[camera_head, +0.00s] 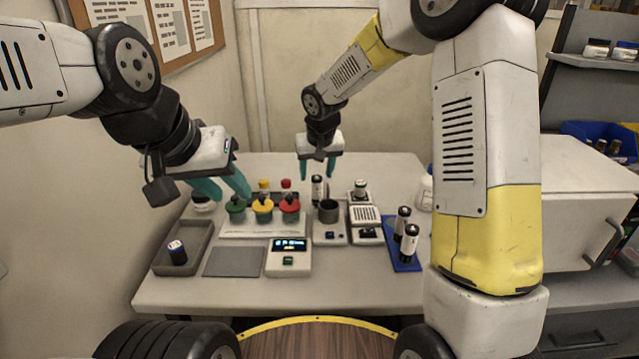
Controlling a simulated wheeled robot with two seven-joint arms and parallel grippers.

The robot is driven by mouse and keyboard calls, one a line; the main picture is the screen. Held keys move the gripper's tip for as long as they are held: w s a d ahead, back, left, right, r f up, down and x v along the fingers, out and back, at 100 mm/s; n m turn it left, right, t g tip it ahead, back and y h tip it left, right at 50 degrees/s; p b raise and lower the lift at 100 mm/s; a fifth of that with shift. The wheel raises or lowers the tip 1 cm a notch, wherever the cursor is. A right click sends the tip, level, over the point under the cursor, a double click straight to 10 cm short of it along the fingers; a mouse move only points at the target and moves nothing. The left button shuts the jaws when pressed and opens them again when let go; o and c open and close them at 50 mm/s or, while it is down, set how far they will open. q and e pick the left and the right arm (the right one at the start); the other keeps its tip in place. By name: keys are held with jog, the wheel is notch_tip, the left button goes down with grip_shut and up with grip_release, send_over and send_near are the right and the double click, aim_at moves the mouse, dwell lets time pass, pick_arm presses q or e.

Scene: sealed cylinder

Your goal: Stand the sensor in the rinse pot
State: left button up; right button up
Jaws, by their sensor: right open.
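A dark grey round pot (328,211), which looks like the rinse pot, stands on a pale base near the middle of the table. A dark, upright cylinder with a light band (317,189), possibly the sensor, stands just behind and left of the pot. My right gripper (317,176) is open, pointing down just above this cylinder; I cannot tell whether its fingertips reach around it. My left gripper (223,192) has its fingers apart and empty, over the left of the table behind the green knob. I cannot see which cylinder is the sensor for certain.
Green, yellow and red knobs (263,207) stand left of the pot. Two black-and-white cylinders (409,243) stand on a blue tray (391,240) at right. A grey tray (162,265) holds a dark cylinder (177,252). A display box (289,264) sits in front.

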aim_at(317, 178)
jog(key=x, duration=0.4)
jog(key=shift+w+d+f, duration=0.25)
jog(key=shift+w+f, duration=0.05)
grip_shut()
